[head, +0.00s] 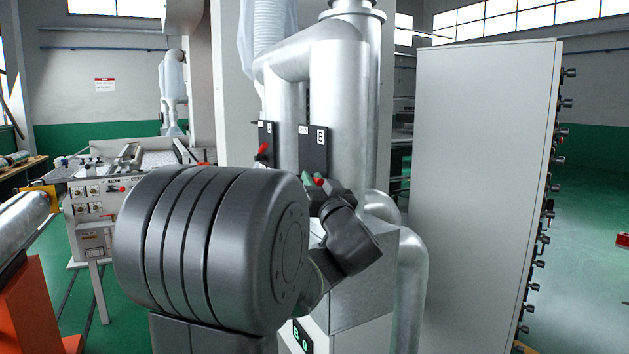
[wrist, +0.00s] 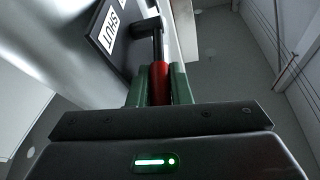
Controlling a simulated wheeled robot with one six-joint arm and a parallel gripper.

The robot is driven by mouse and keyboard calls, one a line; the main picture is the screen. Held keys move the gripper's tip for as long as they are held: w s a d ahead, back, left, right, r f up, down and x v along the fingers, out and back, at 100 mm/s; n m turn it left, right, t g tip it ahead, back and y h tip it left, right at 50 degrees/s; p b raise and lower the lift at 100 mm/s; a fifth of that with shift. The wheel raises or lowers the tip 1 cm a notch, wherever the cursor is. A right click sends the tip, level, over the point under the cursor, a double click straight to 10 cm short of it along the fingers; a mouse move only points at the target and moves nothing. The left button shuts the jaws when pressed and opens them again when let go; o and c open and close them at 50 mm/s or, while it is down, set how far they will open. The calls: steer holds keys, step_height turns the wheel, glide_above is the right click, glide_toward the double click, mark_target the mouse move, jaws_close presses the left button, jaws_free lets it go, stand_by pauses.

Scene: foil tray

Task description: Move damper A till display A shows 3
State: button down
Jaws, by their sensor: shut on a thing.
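A dark plate marked B (head: 314,150) is on the right-hand metal duct. My gripper (head: 318,184) is at its lower end, shut on a red lever handle (wrist: 160,82). In the wrist view the handle sits between my green fingers (wrist: 159,90), on a dark lever arm beside a plate labelled SHUT (wrist: 112,28). Another dark plate (head: 267,134) on the left duct has a free red lever (head: 262,149); its letter is too small to read. A green-lit display (head: 303,338) low on the housing is partly hidden by my arm; a 0 shows on it.
A tall grey cabinet (head: 480,180) with knobs along its edge stands at right. A machine bench (head: 100,190) is at left, with an orange stand (head: 40,305) in front. A bent pipe (head: 412,270) runs down beside the duct housing.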

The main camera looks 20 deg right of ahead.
steer(key=r+g+p, duration=0.1)
steer(key=p, duration=0.2)
steer(key=shift+w+r, duration=0.1)
steer(key=shift+r, duration=0.2)
steer(key=g+p, duration=0.1)
steer(key=p, duration=0.3)
steer(key=r+g+p, duration=0.1)
steer(key=p, duration=0.3)
steer(key=shift+w+r+g, duration=0.1)
steer(key=shift+w+g, duration=0.15)
steer(key=shift+g, duration=0.05)
steer(key=shift+n, duration=0.3)
steer(key=c, duration=1.6)
jaws_free()
steer(key=s+b, duration=0.1)
steer(key=s, duration=1.2)
steer(key=shift+s+d+f+b, duration=0.25)
steer(key=shift+s+f+b, duration=0.15)
steer(key=shift+w, duration=0.15)
